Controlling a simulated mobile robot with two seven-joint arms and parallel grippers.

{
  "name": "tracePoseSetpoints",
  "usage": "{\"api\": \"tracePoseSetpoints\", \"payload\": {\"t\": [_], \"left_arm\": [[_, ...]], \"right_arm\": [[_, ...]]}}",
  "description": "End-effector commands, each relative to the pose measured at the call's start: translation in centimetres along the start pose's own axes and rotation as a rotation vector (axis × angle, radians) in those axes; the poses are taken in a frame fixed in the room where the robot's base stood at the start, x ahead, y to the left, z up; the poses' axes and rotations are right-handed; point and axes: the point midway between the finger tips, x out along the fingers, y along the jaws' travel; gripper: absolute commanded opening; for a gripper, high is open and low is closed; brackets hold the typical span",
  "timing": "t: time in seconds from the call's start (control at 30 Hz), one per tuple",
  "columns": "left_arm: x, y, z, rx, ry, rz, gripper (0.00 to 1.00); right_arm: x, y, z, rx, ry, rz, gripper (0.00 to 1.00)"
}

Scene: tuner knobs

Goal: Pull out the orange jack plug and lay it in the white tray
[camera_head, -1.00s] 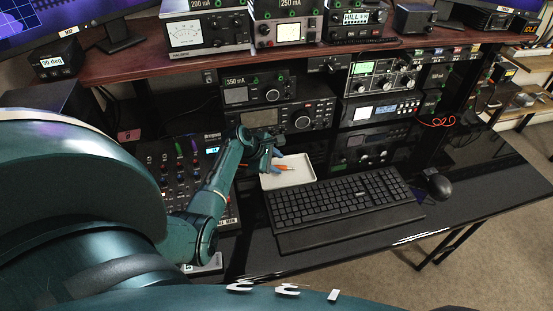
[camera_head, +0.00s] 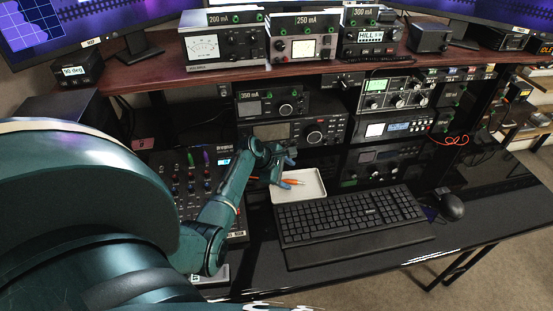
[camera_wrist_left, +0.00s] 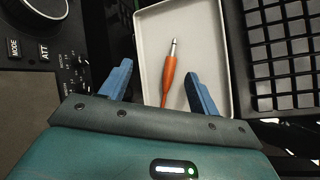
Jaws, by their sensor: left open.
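The orange jack plug (camera_head: 292,182) lies in the white tray (camera_head: 312,190), near the tray's left part in the head view. In the left wrist view the plug (camera_wrist_left: 169,76) lies flat on the floor of the tray (camera_wrist_left: 203,25), its metal tip pointing up the picture. My left gripper (camera_head: 285,168) is open just above the tray's left edge. In the left wrist view its two blue fingers (camera_wrist_left: 158,84) stand apart on either side of the plug, with nothing between them held. My right gripper does not show.
A keyboard (camera_head: 350,212) lies right of the tray, with a mouse (camera_head: 449,204) beyond it. A mixer panel (camera_head: 190,185) with coloured knobs stands left of my arm. Radio units (camera_head: 300,130) stand behind the tray under a wooden shelf (camera_head: 150,80).

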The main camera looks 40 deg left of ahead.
Motion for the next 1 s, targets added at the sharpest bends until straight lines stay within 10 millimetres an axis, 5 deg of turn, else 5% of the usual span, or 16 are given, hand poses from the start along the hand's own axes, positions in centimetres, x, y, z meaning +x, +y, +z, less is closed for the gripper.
{"api": "tracePoseSetpoints", "payload": {"t": [0.13, 0.6, 1.0], "left_arm": [[-0.5, 0.1, 0.0, 0.001, 0.001, 0.002, 0.61], [-10.7, 0.0, 0.0, 0.003, 0.002, 0.002, 0.61], [-13.2, 0.0, 0.0, 0.000, 0.000, -0.001, 0.61]], "right_arm": [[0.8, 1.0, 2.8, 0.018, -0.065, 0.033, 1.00], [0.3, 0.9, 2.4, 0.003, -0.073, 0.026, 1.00], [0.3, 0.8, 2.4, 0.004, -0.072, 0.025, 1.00]]}}
